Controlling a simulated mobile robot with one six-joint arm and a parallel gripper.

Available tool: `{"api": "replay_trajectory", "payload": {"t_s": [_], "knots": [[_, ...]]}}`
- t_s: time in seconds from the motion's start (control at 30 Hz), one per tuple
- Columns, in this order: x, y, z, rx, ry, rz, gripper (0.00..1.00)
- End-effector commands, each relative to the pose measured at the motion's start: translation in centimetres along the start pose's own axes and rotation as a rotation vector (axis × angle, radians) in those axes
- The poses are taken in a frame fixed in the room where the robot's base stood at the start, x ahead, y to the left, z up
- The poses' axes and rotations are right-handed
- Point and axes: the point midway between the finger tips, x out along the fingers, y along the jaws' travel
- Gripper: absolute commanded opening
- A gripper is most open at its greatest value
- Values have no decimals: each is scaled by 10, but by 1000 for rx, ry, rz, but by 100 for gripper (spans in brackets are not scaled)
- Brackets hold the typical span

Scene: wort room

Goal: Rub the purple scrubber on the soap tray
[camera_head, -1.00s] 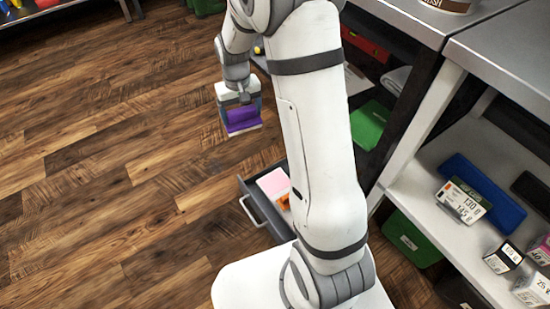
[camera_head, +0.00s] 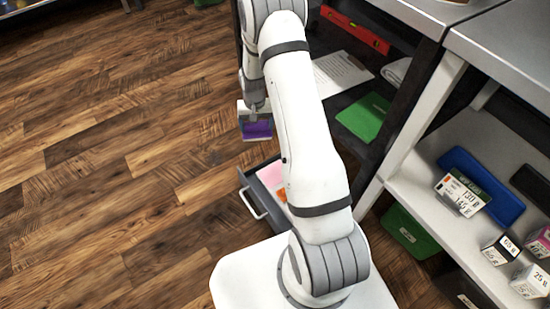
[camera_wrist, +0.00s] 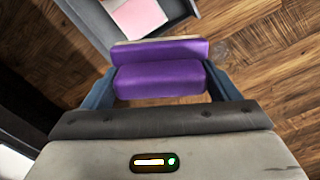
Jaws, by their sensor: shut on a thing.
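My gripper (camera_head: 254,108) is shut on the purple scrubber (camera_head: 258,130), which has a paler side or base, and holds it in the air above the floor, just beyond an open grey drawer. In the wrist view the scrubber (camera_wrist: 160,80) sits between the two blue-grey fingers. No thing is clearly a soap tray. The open drawer (camera_head: 262,203) holds a pink and white flat item (camera_head: 271,177) and, partly hidden by my arm, something orange. The drawer (camera_wrist: 88,22) and the pink item (camera_wrist: 138,14) also show beyond the scrubber in the wrist view.
A dark shelf unit at the right holds a green flat item (camera_head: 363,116), a paper sheet (camera_head: 342,72) and a red level (camera_head: 355,31). A white shelf (camera_head: 445,235) bears a blue tray (camera_head: 505,205) and small boxes. The wooden floor at left is clear.

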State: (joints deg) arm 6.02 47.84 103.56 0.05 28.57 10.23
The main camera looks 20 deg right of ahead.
Motion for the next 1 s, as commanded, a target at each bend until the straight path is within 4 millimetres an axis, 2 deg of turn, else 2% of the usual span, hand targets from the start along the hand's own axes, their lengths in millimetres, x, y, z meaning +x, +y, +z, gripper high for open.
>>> {"api": "replay_trajectory", "payload": {"t_s": [0.03, 0.2, 0.4, 0.5, 0.6, 1.0], "knots": [[24, 7, -1, 32, -7, 1, 63], [94, 29, -3, 138, -8, 2, 63], [163, 50, 5, 242, -5, 1, 63], [184, 57, 9, 275, -3, 1, 63], [197, 61, 12, 296, -2, 1, 63], [223, 63, 13, 306, 0, 0, 63]]}}
